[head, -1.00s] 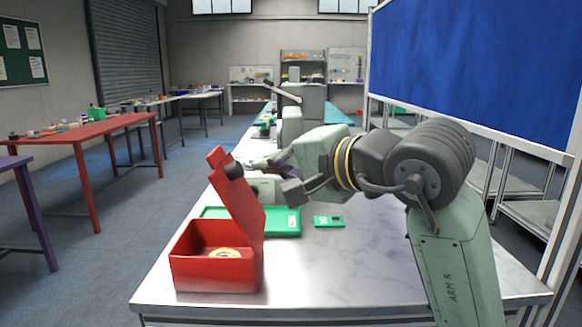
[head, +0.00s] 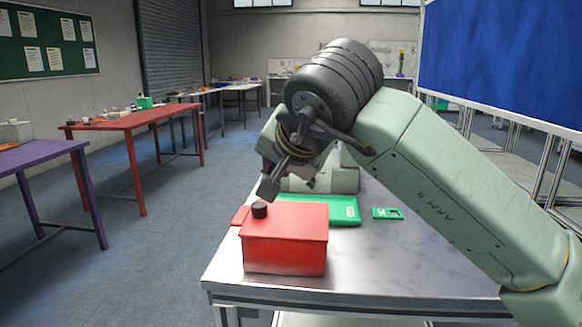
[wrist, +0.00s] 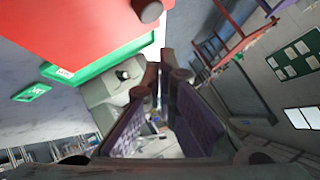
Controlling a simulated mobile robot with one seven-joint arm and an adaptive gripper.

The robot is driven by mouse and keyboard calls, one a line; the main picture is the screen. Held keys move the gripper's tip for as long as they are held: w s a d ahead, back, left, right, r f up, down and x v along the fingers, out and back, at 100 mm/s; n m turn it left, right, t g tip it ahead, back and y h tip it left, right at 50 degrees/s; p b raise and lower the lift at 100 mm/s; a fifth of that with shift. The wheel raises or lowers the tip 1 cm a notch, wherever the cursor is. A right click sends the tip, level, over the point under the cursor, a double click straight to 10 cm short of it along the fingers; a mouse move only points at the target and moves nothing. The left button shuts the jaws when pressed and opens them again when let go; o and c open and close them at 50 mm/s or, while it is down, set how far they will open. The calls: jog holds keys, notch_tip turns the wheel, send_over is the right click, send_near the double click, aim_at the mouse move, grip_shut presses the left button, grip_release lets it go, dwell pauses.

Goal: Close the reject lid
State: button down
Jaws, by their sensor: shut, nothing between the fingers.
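The red reject box (head: 285,255) stands at the near left corner of the metal table in the head view. Its red lid (head: 300,217) lies flat across the top and looks closed, with a dark round knob (head: 260,210) at its left end. The inside of the box is hidden. My gripper (head: 268,188) is just above and behind the knob, apart from the lid as far as I can tell. In the wrist view my gripper (wrist: 165,75) has its fingertips together with nothing between them. The red lid (wrist: 70,25) fills the upper left there.
A green tray (head: 340,210) lies behind the box, with a small green card (head: 387,213) to its right. A pale machine (head: 335,180) stands farther back. The table surface (head: 400,260) right of the box is clear. A blue panel (head: 500,60) stands at the right.

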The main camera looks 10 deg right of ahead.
aim_at(261, 207)
jog(key=shift+w+a+f+b, duration=0.2)
jog(key=shift+a+f+b, duration=0.4)
jog(key=shift+f, duration=0.2)
jog(key=shift+w+a+f+b, duration=0.15)
jog(key=shift+a+f+b, duration=0.45)
jog(key=shift+f, duration=0.2)
